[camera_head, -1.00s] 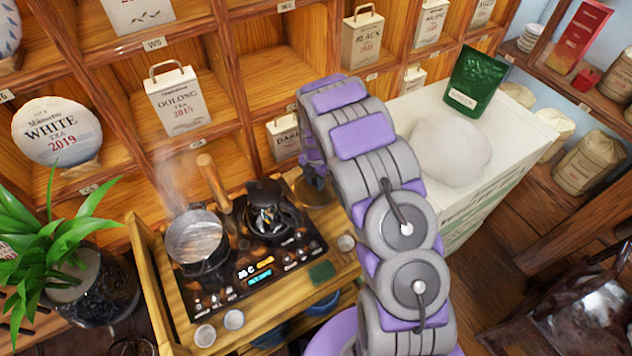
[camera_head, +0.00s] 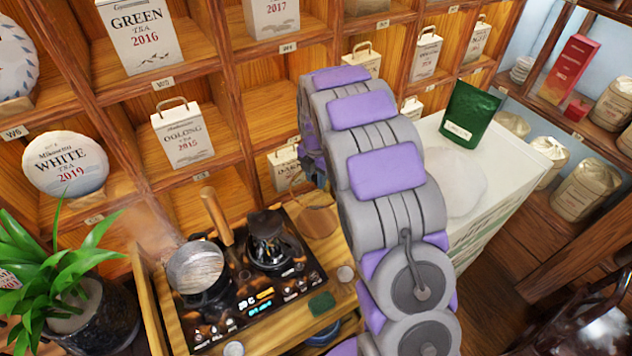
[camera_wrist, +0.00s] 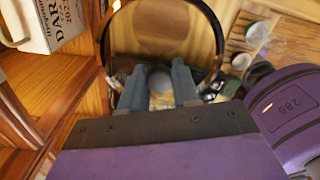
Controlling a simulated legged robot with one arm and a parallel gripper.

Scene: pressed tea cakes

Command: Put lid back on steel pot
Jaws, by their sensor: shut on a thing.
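The steel pot (camera_head: 196,268) stands open and steaming on the left of the black cooktop, with a wooden handle (camera_head: 217,215) rising behind it. My gripper (camera_wrist: 159,88) is shut on the knob of a clear lid, whose dark rim (camera_wrist: 218,35) arcs around the fingers in the wrist view. In the head view the lid's thin rim (camera_head: 297,178) shows tilted beside my gripper (camera_head: 316,178), partly hidden by my arm. The lid is to the right of the pot and apart from it, over a round wooden patch (camera_head: 318,222).
A dark glass kettle (camera_head: 270,245) stands on the cooktop (camera_head: 262,295) between pot and lid. Shelves with tea tins (camera_head: 183,135) rise close behind. Small cups (camera_head: 345,274) sit on the wooden table. A plant (camera_head: 60,250) is at left, a white cabinet (camera_head: 515,165) at right.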

